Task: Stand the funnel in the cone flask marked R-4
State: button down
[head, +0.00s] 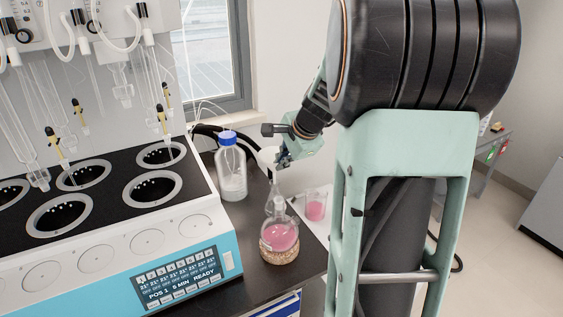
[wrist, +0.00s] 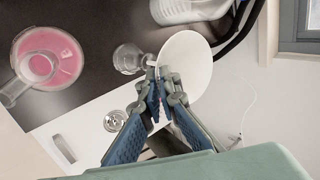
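The white funnel (head: 268,157) is at the tips of my gripper (head: 283,157), above the bench. In the wrist view the funnel (wrist: 187,62) shows its wide mouth, and the fingertips of my gripper (wrist: 163,76) close on its near side. A clear cone flask (head: 275,203) stands on the bench below the funnel, behind the round flask. In the wrist view the cone flask (wrist: 129,59) lies just left of the funnel, and the two look apart. I cannot read any R-4 mark, and the funnel's stem is mostly hidden.
A round flask of pink liquid (head: 279,237) sits on a cork ring (head: 279,257) in front. A beaker of pink liquid (head: 316,211) is to the right. A blue-capped bottle (head: 230,172) stands left. The white heating unit (head: 200,255) fills the left side.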

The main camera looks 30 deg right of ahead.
jog(key=shift+f+b, duration=1.85)
jog(key=shift+f, duration=0.35)
jog(key=c, duration=2.1)
grip_release()
jog(key=v, duration=1.2)
